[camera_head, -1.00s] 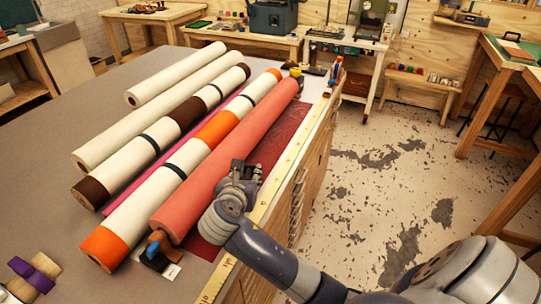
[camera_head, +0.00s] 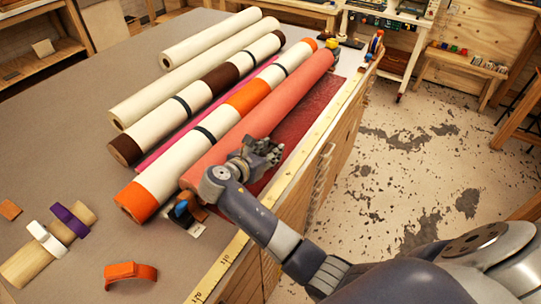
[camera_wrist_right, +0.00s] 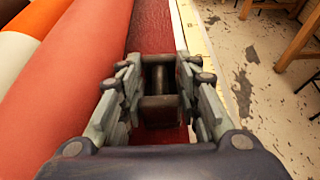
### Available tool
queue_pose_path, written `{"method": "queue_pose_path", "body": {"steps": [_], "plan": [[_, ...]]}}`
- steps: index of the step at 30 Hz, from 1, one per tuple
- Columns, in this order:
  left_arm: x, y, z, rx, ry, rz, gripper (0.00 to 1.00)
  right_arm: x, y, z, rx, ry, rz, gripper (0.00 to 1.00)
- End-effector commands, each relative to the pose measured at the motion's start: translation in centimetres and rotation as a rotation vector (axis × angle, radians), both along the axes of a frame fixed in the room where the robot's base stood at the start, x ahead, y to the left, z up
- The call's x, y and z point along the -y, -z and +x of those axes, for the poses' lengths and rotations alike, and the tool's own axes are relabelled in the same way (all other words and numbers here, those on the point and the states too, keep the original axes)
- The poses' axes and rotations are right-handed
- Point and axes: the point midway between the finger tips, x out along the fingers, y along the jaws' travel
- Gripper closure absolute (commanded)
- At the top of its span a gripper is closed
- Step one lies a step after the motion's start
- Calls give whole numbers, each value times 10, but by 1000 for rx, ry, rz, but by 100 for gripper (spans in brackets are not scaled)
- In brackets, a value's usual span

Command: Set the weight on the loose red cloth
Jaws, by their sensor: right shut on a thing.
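The loose red cloth (camera_head: 305,112) is a dark red sheet lying along the table's right edge, beside the salmon-red roll (camera_head: 262,118). It also shows ahead of the fingers in the right wrist view (camera_wrist_right: 152,30). My right gripper (camera_head: 270,150) is over the near part of the cloth, close to the salmon-red roll. It is shut on the weight, a dark grey metal piece with a bar (camera_wrist_right: 158,82) seen between the fingers in the right wrist view. The fingers hide much of the weight, and I cannot tell whether it touches the cloth. My left gripper is not in view.
Several cream, brown and orange rolls (camera_head: 200,100) lie left of the salmon-red roll. A yellow ruler strip (camera_head: 290,168) runs along the table's right edge. An orange clip (camera_head: 130,273) and a wooden cylinder with bands (camera_head: 35,262) lie at the near left.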

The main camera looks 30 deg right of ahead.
Motion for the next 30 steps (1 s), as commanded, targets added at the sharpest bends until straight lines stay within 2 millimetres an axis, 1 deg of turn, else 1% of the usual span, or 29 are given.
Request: {"method": "queue_pose_path", "body": {"steps": [3,6,17,18,19,30], "plan": [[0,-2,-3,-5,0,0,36,0,16,0,-1,0,-3,100],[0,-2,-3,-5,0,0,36,0,24,0,1,0,-2,100],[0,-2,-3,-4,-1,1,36,0,28,0,1,-1,-2,100],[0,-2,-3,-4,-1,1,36,0,30,0,-1,0,0,62],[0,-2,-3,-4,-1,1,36,0,30,0,-1,0,0,61],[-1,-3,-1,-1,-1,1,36,0,27,-1,-1,0,2,61]]}}
